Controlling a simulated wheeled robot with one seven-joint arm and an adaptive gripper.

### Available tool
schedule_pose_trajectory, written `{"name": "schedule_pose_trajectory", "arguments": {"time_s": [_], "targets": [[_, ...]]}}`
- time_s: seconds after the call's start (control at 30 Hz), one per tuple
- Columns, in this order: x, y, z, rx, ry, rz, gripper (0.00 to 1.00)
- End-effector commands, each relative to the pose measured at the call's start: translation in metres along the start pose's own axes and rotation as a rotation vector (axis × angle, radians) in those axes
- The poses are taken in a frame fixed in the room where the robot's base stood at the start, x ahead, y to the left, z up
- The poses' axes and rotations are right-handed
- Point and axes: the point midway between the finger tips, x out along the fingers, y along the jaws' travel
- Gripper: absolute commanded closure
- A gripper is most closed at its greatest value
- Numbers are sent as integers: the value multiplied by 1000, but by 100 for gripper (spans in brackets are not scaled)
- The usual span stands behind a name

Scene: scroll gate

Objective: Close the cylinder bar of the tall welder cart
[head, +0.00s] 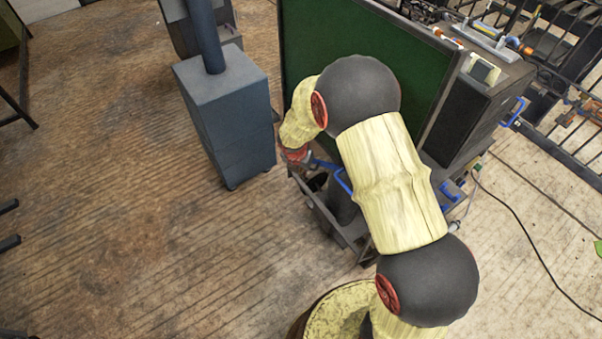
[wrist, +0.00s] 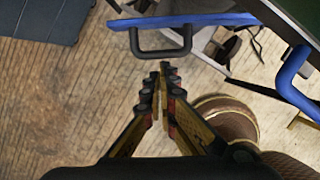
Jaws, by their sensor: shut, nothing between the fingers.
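The tall welder cart (head: 465,115) stands at the upper middle of the head view, with a large green panel and a low rear tray (head: 350,240). In the wrist view its blue cylinder bar (wrist: 205,19) crosses the top, with a black U-shaped handle (wrist: 160,54) on it. The bar's left end shows free over the floor; its right end runs toward the cart. My gripper (wrist: 163,68) is shut and empty, its tips at the handle's near edge; I cannot tell if they touch. In the head view my arm hides much of the bar.
A blue-grey cabinet (head: 222,120) with a pipe stands left of the cart. A fixed blue handle (wrist: 290,80) is at right in the wrist view. A black railing (head: 575,150) and cable lie right.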

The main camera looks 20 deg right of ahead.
Motion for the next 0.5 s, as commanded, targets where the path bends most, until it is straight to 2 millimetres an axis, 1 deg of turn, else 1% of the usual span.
{"name": "schedule_pose_trajectory", "arguments": {"time_s": [0.17, 0.27, 0.5], "targets": [[0, 0, 1, 3, 0, -1, 100], [1, 3, 6, 29, 0, -8, 100], [8, 13, 36, 188, 0, -56, 100]]}}
